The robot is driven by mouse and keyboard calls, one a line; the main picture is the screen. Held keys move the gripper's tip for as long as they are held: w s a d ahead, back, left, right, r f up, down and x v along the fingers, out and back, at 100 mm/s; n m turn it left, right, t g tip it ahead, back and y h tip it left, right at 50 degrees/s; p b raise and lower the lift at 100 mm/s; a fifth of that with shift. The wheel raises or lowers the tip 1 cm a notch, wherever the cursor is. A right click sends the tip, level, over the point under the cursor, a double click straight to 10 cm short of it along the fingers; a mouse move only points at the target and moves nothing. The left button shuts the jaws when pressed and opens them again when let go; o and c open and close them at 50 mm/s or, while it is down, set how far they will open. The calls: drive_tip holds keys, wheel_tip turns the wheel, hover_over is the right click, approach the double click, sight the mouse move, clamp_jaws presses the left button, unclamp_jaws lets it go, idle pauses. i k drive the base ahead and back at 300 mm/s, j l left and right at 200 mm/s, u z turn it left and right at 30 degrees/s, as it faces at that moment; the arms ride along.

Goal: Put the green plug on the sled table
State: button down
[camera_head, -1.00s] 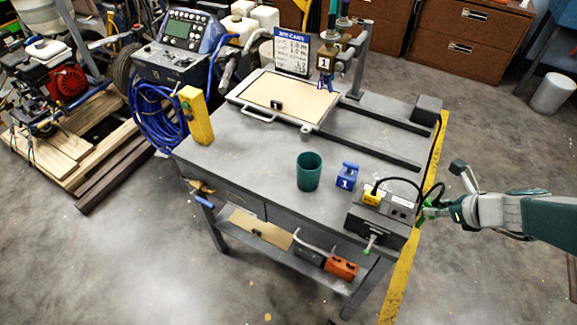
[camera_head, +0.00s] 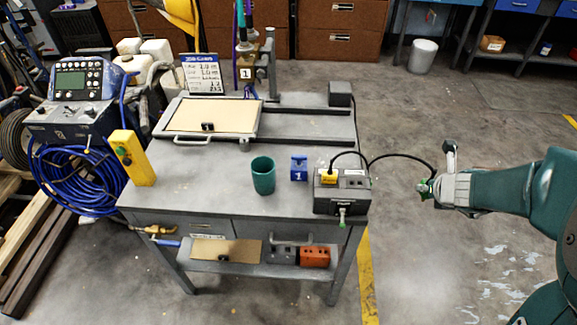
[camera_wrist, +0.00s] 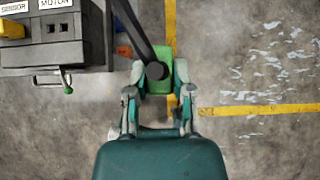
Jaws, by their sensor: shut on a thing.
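My gripper (camera_head: 432,189) is off the right side of the workbench, over open floor. It is shut on the green plug (camera_wrist: 160,54), which sits between the fingers in the wrist view. A black cable (camera_head: 400,157) runs from the plug to the control box (camera_head: 341,196) on the bench's front right corner. The sled table (camera_head: 232,137), a light frame with a tan board (camera_head: 210,113) and a front handle, is at the bench's back left, well left of my gripper. A small black block (camera_head: 207,127) is at the board's front edge.
A teal cup (camera_head: 263,176) and a blue block marked 1 (camera_head: 299,168) stand between the control box and the sled table. A yellow switch post (camera_head: 131,158) stands at the bench's left edge. A sign (camera_head: 202,75) and post are behind the sled.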

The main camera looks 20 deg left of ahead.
sight(210, 182)
drive_tip(key=j+z, duration=0.1)
drive_tip(key=j, duration=0.35)
drive_tip(key=k+j+z, duration=0.1)
drive_tip(key=j, duration=0.3)
drive_tip(key=k+j, duration=0.15)
drive_tip(key=j, duration=0.3)
drive_tip(key=k+j+z, duration=0.15)
drive_tip(key=j, duration=0.25)
drive_tip(key=i, duration=0.05)
